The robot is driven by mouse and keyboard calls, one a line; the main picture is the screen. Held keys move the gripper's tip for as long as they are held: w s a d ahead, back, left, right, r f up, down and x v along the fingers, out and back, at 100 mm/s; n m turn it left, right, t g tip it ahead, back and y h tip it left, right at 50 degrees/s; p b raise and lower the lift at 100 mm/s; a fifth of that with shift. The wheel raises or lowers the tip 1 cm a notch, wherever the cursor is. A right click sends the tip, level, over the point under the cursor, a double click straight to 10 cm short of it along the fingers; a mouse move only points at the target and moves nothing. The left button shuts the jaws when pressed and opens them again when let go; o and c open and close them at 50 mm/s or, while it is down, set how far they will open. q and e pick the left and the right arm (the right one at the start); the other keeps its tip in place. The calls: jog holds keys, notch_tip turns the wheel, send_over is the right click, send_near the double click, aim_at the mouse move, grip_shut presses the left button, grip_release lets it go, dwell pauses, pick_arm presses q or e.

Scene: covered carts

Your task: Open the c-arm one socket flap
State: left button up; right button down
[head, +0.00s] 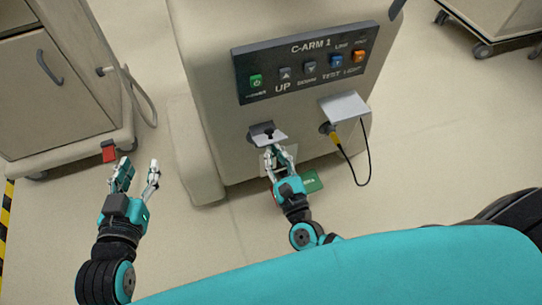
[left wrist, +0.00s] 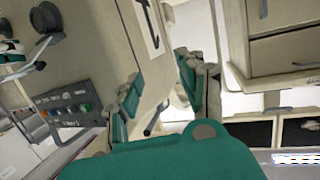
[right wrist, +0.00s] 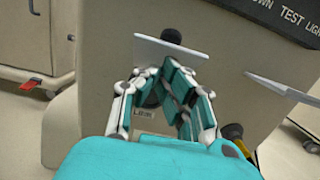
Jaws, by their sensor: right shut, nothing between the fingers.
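The C-arm 1 cart (head: 210,60) stands in front of me with a labelled button panel (head: 307,63). Its left socket flap (head: 270,137) is a pale plate with a black knob (right wrist: 171,36); it juts out from the cart face, and in the right wrist view the plate (right wrist: 165,53) stands above the fingers. Something dark and round behind the fingers is mostly hidden. My right gripper (head: 271,151) is shut and empty, just below the flap; I cannot tell whether it touches it. My left gripper (head: 139,165) is open and empty, left of the cart.
A second raised flap (head: 344,107) on the right has a yellow plug (head: 335,138) and black cable under it. A cabinet cart (head: 60,90) with a red pedal (head: 109,152) stands at left. A green tag (head: 312,181) shows low near my right gripper. Floor between the carts is clear.

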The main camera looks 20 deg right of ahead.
pick_arm(q)
jog(key=s+a+f+g+y+p, duration=0.1)
jog(key=s+f+g, duration=0.2)
jog(key=f, duration=0.2)
jog(key=shift+a+f+g, duration=0.15)
jog(key=shift+a+g, duration=0.15)
pick_arm(e)
jog(key=shift+w+r, duration=0.1)
jog(key=shift+r, duration=0.3)
